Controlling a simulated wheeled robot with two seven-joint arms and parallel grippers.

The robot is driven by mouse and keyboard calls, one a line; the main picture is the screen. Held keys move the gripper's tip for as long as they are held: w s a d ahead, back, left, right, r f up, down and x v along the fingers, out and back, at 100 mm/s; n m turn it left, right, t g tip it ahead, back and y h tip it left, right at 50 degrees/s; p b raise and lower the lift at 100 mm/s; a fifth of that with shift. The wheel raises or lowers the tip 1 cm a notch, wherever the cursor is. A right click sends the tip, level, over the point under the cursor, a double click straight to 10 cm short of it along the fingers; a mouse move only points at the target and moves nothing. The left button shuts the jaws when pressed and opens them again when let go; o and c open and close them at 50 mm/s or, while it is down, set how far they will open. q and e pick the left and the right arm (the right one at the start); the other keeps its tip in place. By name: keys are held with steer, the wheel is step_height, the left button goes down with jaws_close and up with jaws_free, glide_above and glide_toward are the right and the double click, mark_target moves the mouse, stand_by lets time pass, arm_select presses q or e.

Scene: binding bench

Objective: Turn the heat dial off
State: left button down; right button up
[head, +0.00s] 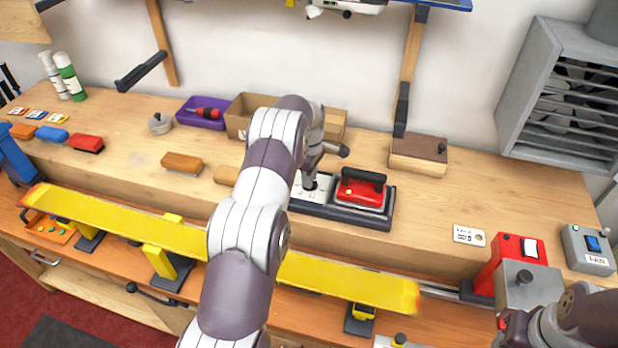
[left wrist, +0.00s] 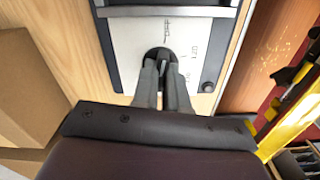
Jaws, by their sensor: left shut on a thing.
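The heat dial (left wrist: 161,52) is a small dark round knob on a pale, marked panel (left wrist: 128,45), seen in the left wrist view. My left gripper (left wrist: 163,72) is shut on it, coming from above, with a finger on each side. In the head view the left gripper (head: 311,184) is over the same panel (head: 298,196), at the left end of a dark base (head: 340,214). A red iron with a black handle (head: 361,190) sits on the base's right part. The fingers hide much of the dial, and I cannot tell its setting.
A cardboard box (head: 239,112) and a purple tray (head: 187,117) stand behind my left arm. A long yellow bar (head: 345,281) runs along the front. Only part of my right arm shows.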

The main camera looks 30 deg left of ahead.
arm_select(q)
steer(key=shift+w+r, duration=0.15)
steer(key=shift+r, duration=0.05)
stand_by(0.3)
steer(key=c, duration=1.2)
jaws_free()
steer(key=shift+o, duration=0.2)
steer(key=shift+d, duration=0.2)
step_height(320, 180, up, 13)
steer(key=p, duration=1.1)
steer(key=shift+f+p, duration=0.2)
steer(key=shift+p, duration=0.1)
